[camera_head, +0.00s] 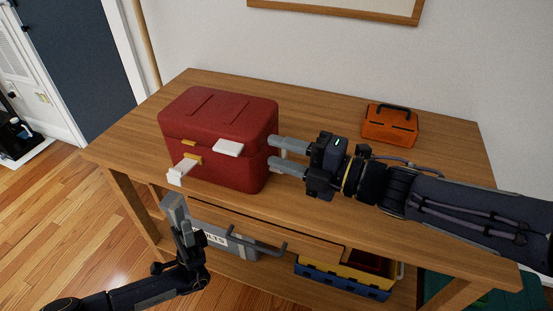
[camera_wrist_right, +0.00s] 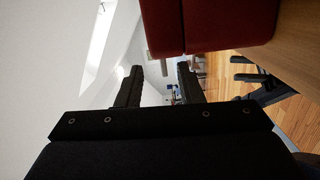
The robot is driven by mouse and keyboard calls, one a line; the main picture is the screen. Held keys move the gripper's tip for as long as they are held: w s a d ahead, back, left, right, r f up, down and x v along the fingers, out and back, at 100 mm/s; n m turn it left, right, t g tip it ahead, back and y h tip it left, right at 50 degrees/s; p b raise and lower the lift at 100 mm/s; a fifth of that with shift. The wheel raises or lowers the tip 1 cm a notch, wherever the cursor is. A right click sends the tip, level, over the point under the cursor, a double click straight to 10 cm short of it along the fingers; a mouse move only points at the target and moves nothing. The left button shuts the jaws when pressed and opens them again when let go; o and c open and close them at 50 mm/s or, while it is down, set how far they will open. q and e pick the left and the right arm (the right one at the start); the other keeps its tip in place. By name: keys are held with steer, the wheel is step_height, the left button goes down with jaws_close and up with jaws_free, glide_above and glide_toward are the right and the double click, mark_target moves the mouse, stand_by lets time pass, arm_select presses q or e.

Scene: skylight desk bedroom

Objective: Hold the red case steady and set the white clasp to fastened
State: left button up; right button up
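The red case (camera_head: 205,165) stands upright on the wooden table with its lid down; part of it shows along the top of the right wrist view (camera_wrist_right: 230,20). A white clasp (camera_head: 183,170) sticks outward from a yellow mount on its front left. A flat white piece (camera_head: 229,149) lies at the lid's front edge, further right. My right gripper (camera_head: 288,154) is open at the case's right side, with a white part visible between its fingers; contact is unclear.
An orange toolbox (camera_head: 390,125) with a black handle stands at the table's (camera_head: 325,113) back right. A drawer with a grey handle (camera_head: 257,246) is below the table's front edge. Yellow and blue crates (camera_head: 345,278) sit on the lower shelf.

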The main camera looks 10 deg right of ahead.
mark_target(240, 153)
steer(key=a, duration=0.2)
steer(key=w+a+n+g, duration=0.1)
steer(key=a, duration=0.2)
steer(key=w+a+n+y, duration=0.1)
steer(key=a, duration=0.2)
steer(key=shift+w+a+f+g, duration=0.15)
steer(key=shift+a+g, duration=0.05)
steer(key=shift+g, duration=0.1)
jaws_close()
stand_by(1.2)
